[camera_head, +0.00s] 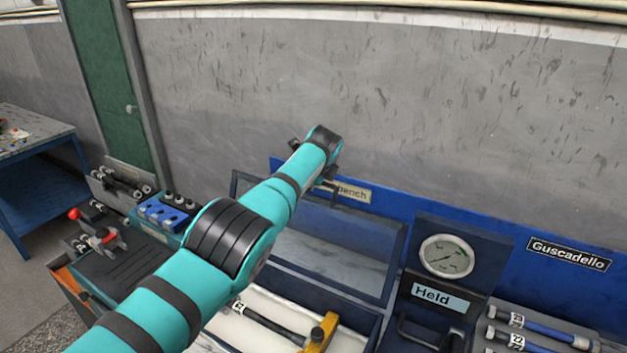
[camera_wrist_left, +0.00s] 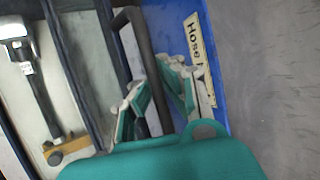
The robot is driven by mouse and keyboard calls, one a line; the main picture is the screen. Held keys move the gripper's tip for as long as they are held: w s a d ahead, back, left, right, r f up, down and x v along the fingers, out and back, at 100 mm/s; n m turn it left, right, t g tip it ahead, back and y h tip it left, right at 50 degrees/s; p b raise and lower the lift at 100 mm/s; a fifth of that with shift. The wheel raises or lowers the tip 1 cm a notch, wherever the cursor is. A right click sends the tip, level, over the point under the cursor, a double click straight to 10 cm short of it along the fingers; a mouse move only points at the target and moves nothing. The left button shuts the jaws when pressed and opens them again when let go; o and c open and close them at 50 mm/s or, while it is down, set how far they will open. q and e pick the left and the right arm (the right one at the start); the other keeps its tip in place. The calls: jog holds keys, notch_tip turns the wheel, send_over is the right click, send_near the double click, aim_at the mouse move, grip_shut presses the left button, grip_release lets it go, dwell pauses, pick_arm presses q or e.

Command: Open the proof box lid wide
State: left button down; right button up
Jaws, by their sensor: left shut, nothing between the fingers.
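The proof box (camera_head: 375,322) stands at the lower centre of the head view. Its dark-framed lid with a clear pane (camera_head: 345,268) is raised and stands up at the back of the box, so the pale inside shows. A hose with a yellow end fitting (camera_head: 322,332) lies inside; the fitting also shows in the wrist view (camera_wrist_left: 68,150). My left arm crosses over the lid, and my left gripper (camera_head: 328,180) is at its top edge, close to the blue back panel.
A blue back panel (camera_head: 480,225) with labels runs behind the box. A gauge case (camera_head: 447,257) marked "Held" stands close on the right, with hoses (camera_head: 540,325) beyond. A blue fitting block (camera_head: 165,214) and a red-knobbed lever (camera_head: 75,214) are on the left.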

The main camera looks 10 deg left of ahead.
pick_arm(q)
jog(key=c, duration=2.1)
grip_release()
jog(key=shift+w+r, duration=0.2)
jog(key=shift+r, duration=0.3)
jog(key=o, duration=0.7)
jog(key=shift+s+d, duration=0.1)
jog(key=shift+s+f, duration=0.15)
jog(key=shift+s+d+r, duration=0.1)
jog(key=shift+s+r, duration=0.05)
jog(key=shift+r, duration=0.15)
jog(key=shift+s+r, duration=0.45)
jog(key=shift+s, duration=0.05)
jog(key=v, duration=1)
jog(key=shift+d, duration=0.1)
